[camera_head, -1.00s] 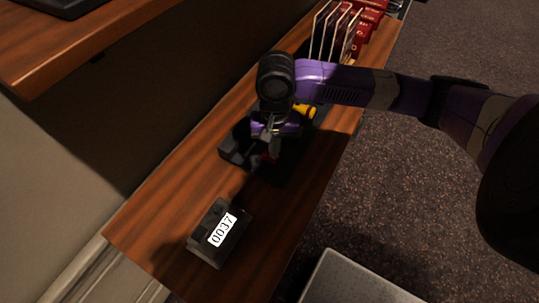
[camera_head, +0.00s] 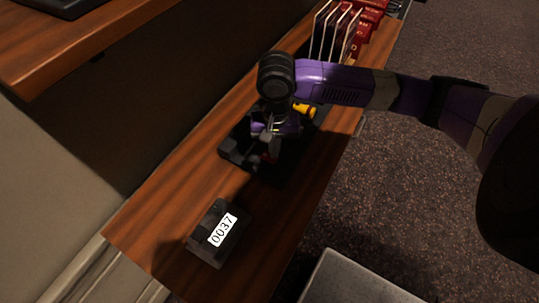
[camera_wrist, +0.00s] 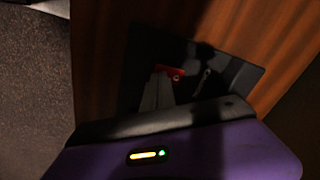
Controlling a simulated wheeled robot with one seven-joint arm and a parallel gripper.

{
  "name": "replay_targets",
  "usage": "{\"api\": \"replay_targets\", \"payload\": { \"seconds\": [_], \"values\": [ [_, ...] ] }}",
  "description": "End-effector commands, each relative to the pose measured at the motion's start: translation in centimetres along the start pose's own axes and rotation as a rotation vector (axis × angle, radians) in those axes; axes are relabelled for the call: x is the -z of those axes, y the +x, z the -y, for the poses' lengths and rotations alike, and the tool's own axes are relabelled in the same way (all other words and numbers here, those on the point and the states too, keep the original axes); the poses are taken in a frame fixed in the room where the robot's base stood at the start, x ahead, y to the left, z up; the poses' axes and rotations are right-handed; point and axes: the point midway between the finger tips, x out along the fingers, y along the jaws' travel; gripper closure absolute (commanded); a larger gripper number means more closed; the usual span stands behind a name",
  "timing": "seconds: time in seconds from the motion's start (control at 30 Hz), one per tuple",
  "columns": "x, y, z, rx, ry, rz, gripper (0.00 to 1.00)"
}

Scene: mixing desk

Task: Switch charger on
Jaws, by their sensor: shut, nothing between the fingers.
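The charger looks to be the black box-like unit (camera_head: 234,150) on the wooden desk, mostly covered by my arm in the head view. In the wrist view its dark panel (camera_wrist: 228,78) shows a red part (camera_wrist: 177,72), which may be a switch; its position cannot be told. My gripper (camera_head: 268,154) points down over the unit, its fingers shut and empty. In the wrist view the fingertips (camera_wrist: 160,74) are right beside the red part and partly cover it. I cannot tell whether they touch it.
A yellow part (camera_head: 304,111) shows beside my wrist. A wire rack (camera_head: 330,35) and red items (camera_head: 367,22) stand at the far end. A raised wooden shelf (camera_head: 95,35) is at upper left.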

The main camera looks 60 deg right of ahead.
Motion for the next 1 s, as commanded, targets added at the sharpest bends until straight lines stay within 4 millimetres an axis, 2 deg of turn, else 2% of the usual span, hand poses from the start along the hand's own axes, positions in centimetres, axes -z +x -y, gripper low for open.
{"api": "replay_targets", "payload": {
  "seconds": [1.0],
  "values": [
    [0.0, 1.4, 0.0, 0.000, 0.001, 0.000, 1.00]
  ]
}}
